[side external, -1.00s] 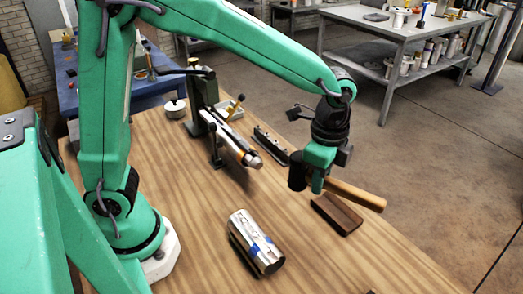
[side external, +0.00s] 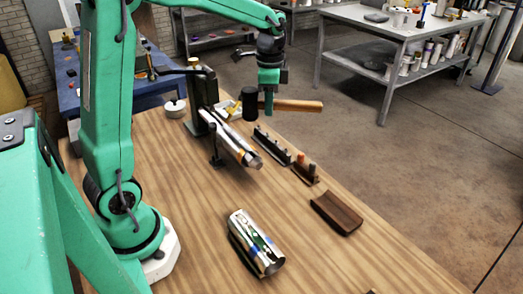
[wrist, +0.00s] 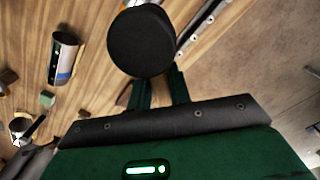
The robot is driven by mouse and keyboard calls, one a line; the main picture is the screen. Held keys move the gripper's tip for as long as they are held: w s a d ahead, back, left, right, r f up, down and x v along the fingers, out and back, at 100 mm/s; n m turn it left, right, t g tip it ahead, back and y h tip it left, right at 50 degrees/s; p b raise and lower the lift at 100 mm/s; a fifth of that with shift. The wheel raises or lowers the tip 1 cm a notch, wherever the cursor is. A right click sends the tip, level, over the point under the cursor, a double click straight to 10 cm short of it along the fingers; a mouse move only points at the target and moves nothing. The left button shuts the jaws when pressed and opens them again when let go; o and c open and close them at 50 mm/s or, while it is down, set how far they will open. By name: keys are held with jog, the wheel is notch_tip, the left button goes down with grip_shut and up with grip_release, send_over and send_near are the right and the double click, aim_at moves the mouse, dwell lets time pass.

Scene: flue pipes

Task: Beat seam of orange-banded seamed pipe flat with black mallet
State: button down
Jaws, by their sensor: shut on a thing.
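My gripper (side external: 269,103) is shut on the wooden handle (side external: 300,106) of the black mallet and holds it in the air. The black mallet head (side external: 250,103) is on the left of the gripper; in the wrist view the head (wrist: 142,42) fills the upper middle and hides what lies behind it. The seam cannot be made out.
A shiny pipe with blue tape (side external: 256,245) lies at the front; it also shows in the wrist view (wrist: 63,58).

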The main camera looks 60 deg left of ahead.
jog(key=s+a+r+n, duration=0.1)
jog(key=s+a+n, duration=0.1)
jog(key=a, duration=0.7)
jog(key=shift+r, duration=0.3)
jog(key=shift+s+f, duration=0.1)
jog(key=shift+s, duration=0.05)
jog(key=shift+f, duration=1.95)
jog(key=shift+r, duration=0.1)
dwell(0.4)
notch_tip(320, 180, down, 5)
notch_tip(320, 180, up, 5)
jog(key=shift+f, duration=0.1)
dwell(0.5)
